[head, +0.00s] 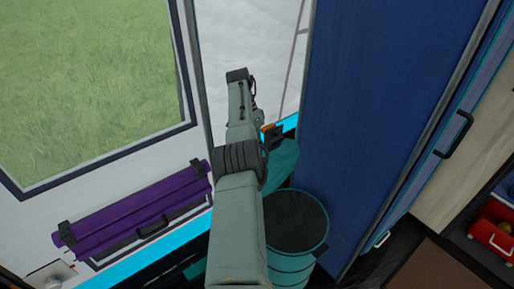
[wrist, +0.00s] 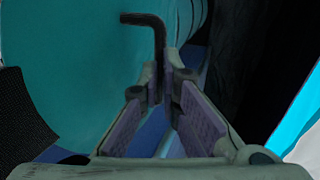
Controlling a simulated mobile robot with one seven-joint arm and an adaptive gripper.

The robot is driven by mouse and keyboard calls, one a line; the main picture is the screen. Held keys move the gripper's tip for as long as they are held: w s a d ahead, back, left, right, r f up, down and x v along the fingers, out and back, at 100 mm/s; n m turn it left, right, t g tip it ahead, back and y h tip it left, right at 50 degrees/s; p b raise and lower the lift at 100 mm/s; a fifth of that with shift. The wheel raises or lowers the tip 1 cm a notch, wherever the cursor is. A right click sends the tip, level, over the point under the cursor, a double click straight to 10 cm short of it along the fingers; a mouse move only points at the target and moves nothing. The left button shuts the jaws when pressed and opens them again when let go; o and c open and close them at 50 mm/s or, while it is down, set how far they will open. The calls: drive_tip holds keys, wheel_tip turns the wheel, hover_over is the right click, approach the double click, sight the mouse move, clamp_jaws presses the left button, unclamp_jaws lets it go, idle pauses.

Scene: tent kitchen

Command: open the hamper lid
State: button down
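The teal hamper (head: 295,262) stands at lower centre in the head view, with a dark round top inside a teal rim that looks like its opening. A teal panel (head: 286,160), seemingly the lid, is tilted up behind it, partly hidden by my arm. In the wrist view the rounded teal lid surface (wrist: 70,65) fills the upper left. A black bent handle (wrist: 143,19) runs from it down between my fingertips (wrist: 165,75). My gripper (head: 272,133) appears shut on this handle, with little gap showing; contact is partly hidden.
A tall blue cabinet (head: 370,110) stands close on the right. A purple roll (head: 135,210) is on the white wall below the window, at left. A red box (head: 490,235) is at far right. Dark floor shows beside the hamper.

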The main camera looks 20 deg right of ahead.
drive_tip(key=shift+x, duration=0.95)
drive_tip(key=shift+d, duration=0.1)
drive_tip(key=c, duration=1.9)
unclamp_jaws()
drive_tip(key=shift+o, duration=1.1)
drive_tip(key=shift+w+d+f+g, duration=0.1)
drive_tip(key=shift+d+f+g, duration=0.05)
drive_tip(key=shift+f+g, duration=0.15)
drive_tip(key=shift+w+r, duration=0.1)
drive_tip(key=shift+r, duration=0.15)
drive_tip(key=shift+a+r, duration=0.1)
drive_tip(key=shift+a, duration=0.15)
drive_tip(key=shift+r+p, duration=0.1)
drive_tip(key=shift+p, duration=0.25)
